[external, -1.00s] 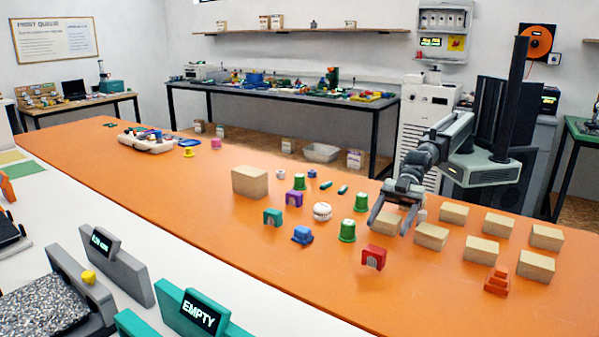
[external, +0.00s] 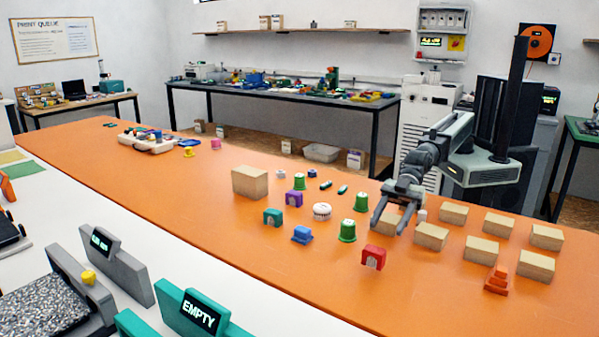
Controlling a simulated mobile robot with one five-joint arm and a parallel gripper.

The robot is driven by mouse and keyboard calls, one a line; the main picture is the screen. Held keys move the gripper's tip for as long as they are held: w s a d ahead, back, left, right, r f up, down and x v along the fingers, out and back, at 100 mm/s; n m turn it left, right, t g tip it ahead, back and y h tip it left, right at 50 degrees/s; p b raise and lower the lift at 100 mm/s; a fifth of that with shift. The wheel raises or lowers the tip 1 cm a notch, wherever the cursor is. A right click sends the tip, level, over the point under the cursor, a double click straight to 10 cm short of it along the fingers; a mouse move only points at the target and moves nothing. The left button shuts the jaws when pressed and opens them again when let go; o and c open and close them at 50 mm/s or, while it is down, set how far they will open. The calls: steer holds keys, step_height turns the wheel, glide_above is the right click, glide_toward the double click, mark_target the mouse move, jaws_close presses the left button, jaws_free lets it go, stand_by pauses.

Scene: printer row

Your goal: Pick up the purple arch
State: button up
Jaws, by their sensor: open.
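The purple arch (external: 294,199) stands upright on the orange table, left of my gripper, between a green piece behind it and a teal arch in front. My gripper (external: 388,226) is at the right, its two fingers apart and pointing down toward the front. It is empty and well apart from the purple arch. Whether the fingertips touch the table cannot be told.
Around the purple arch stand a green piece (external: 300,181), a teal arch (external: 272,217) and a white ribbed piece (external: 321,211). A green piece (external: 347,231) stands between the arch and my gripper. A tan block (external: 250,182) is left; several more stand right.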

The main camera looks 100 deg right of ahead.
steer(key=w+d+r+n+t+h+p, duration=0.2)
steer(key=w+d+r+n+h+p, duration=0.1)
steer(key=w+d+n+h, duration=0.55)
steer(key=w+d+r+n+t+h+p, duration=0.1)
steer(key=w+d+r+n+h+p, duration=0.3)
steer(key=w+d, duration=0.7)
steer(key=n+g+h+b, duration=0.2)
steer(key=n+h+b, duration=0.4)
steer(key=b, duration=0.5)
glide_toward(282, 201)
steer(key=w+r, duration=0.2)
steer(key=shift+d+r, duration=0.3)
steer(key=shift+d, duration=0.1)
steer(key=shift+s+d+f+g, duration=0.15)
steer(key=shift+s+g, duration=0.05)
steer(key=shift+g, duration=0.1)
steer(key=b+x, duration=0.3)
steer(key=x, duration=0.4)
steer(key=shift+w+d+f, duration=0.15)
steer(key=shift+w+d, duration=0.1)
jaws_close()
